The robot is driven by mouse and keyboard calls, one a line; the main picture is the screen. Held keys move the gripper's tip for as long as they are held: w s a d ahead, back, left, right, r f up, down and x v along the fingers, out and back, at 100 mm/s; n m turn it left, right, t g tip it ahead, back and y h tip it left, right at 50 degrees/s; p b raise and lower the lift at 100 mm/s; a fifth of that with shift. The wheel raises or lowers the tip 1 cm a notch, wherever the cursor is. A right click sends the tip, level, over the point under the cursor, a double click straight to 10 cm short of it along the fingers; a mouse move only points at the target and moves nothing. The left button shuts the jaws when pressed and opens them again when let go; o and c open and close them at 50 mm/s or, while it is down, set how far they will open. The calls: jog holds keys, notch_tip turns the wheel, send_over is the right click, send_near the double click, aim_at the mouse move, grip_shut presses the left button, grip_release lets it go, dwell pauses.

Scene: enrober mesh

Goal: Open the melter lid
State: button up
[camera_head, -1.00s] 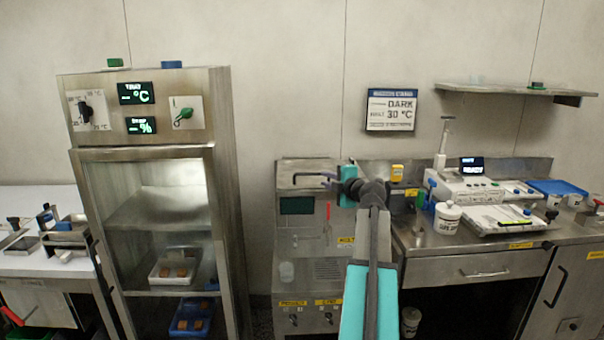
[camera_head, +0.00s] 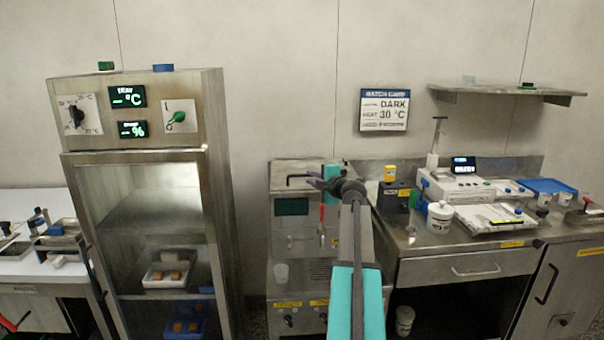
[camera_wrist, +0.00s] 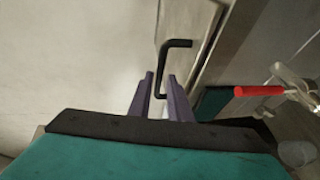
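The melter (camera_head: 296,240) is the steel machine at the centre, with a dark screen on its front. Its lid (camera_head: 300,166) is on top and looks closed. A black bent lid handle (camera_head: 297,178) stands out at the lid's front and also shows in the wrist view (camera_wrist: 177,44). My gripper (camera_head: 314,180) is at the right end of this handle. In the wrist view its two purple fingers (camera_wrist: 160,80) are apart, with one end of the handle between them. I cannot tell whether either finger touches it. My wrist hides the melter's right upper part.
A red-handled tap (camera_wrist: 258,91) sits on the melter's front, close to my gripper. A glass-door cabinet (camera_head: 140,200) stands to the left. A steel counter (camera_head: 440,258) with a scale-like device and a white tub (camera_head: 440,217) is to the right.

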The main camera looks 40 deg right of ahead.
aim_at(301, 182)
jog(key=shift+p+x, duration=1.1)
jog(key=shift+x, duration=3.45)
jog(key=shift+a, duration=0.1)
jog(key=shift+c, duration=0.3)
grip_shut()
